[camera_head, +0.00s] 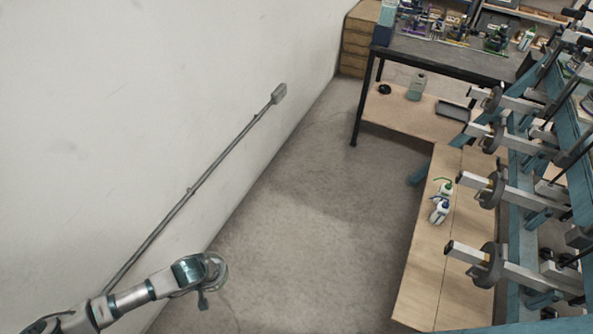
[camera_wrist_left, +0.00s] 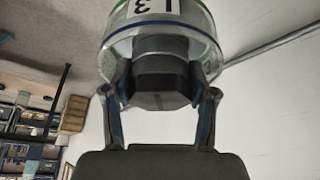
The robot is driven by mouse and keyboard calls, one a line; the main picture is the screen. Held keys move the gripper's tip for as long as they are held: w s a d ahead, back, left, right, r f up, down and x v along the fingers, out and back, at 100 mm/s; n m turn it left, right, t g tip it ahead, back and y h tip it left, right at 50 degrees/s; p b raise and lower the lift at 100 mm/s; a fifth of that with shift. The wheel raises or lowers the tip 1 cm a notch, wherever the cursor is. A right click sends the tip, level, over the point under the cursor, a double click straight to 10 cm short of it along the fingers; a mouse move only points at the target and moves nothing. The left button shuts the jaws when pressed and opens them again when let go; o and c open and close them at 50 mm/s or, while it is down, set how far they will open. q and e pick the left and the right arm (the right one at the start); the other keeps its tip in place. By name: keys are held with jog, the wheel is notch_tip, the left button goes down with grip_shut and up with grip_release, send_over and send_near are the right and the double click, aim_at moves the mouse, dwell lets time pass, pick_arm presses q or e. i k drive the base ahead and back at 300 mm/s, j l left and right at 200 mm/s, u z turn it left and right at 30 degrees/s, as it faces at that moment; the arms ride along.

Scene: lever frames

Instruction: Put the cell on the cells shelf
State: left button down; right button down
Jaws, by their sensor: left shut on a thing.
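My left gripper (camera_head: 205,284) is at the lower left of the head view, over the bare floor close to the white wall. In the left wrist view, its two fingers (camera_wrist_left: 160,95) are shut on the dark grey block-like end of the cell (camera_wrist_left: 158,35). The cell has a clear round body, a white label with black marks, and green and blue rims. Its far end is cut off by the top of that view. In the head view the cell shows as a small clear ring (camera_head: 218,270). I cannot tell which surface is the cells shelf. My right gripper is not in view.
Lever frames (camera_head: 490,190) with protruding arms stand at the right. A low wooden shelf (camera_head: 425,265) beside them carries small bottles (camera_head: 440,212). A dark workbench (camera_head: 450,60) stands at the back. A conduit (camera_head: 190,192) runs along the wall. The middle floor is clear.

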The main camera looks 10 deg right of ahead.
aim_at(426, 266)
jog(key=i+z, duration=0.1)
jog(key=z, duration=0.35)
jog(key=i+j+z, duration=0.1)
jog(key=z, duration=0.35)
jog(key=j+z, duration=0.1)
jog(key=z, duration=0.3)
jog(key=i+j+z, duration=0.1)
jog(key=z, duration=0.35)
